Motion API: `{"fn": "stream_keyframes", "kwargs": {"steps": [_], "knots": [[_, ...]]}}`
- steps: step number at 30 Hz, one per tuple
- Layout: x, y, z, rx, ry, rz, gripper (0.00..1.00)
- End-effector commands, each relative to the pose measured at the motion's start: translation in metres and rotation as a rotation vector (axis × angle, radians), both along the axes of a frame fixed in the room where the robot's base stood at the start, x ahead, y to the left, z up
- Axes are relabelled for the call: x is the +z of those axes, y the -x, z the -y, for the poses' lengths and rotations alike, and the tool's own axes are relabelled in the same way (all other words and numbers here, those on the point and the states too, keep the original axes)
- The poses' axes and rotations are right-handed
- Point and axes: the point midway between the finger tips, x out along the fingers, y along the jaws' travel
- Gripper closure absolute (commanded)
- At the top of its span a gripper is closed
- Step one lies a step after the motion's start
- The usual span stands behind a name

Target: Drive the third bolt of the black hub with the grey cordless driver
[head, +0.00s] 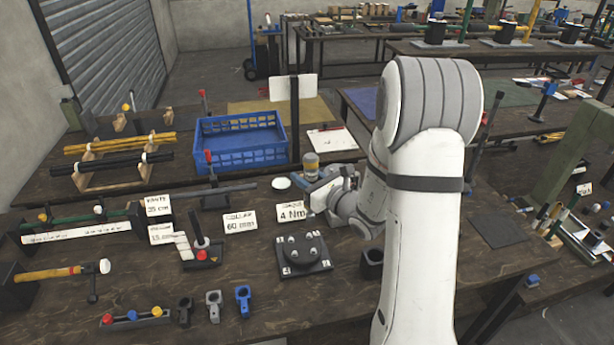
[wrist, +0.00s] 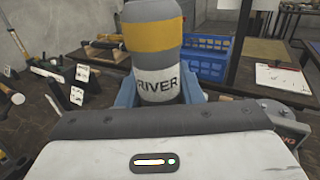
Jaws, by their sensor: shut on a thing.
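The black hub (head: 305,246) is a raised dark form on a flat plate on the near bench, with several pale bolt heads and small white number tags around it. The digits are too small to read surely. The grey cordless driver (head: 311,160) has a yellow band and stands about upright in my gripper (head: 318,190), behind and above the hub. In the wrist view the driver (wrist: 158,85) shows a white label ending in "RIVER" between the blue jaws of my gripper (wrist: 160,100), which are shut on it. Its lower end and bit are hidden.
A black open holder (head: 371,264) stands right of the hub. Behind the hub are a "4 Nm" card (head: 292,212) and a "COLLAR 60 mm" card (head: 240,222). A red-knobbed fixture (head: 202,256) stands left, three small clamps in front-left. A blue crate (head: 240,155) stands farther back.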

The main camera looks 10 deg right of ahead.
Motion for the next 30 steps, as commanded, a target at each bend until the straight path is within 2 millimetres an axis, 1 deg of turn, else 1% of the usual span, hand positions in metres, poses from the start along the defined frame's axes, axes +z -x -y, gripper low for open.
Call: {"fn": "stream_keyframes", "kwargs": {"steps": [5, 19, 30], "knots": [[0.001, 0.0, -0.002, 0.005, -0.001, 0.003, 0.99], [-0.001, 0.0, 0.0, -0.001, 0.0, 0.004, 0.99], [-0.032, 0.0, 0.0, -0.001, 0.0, 0.002, 0.99]]}}
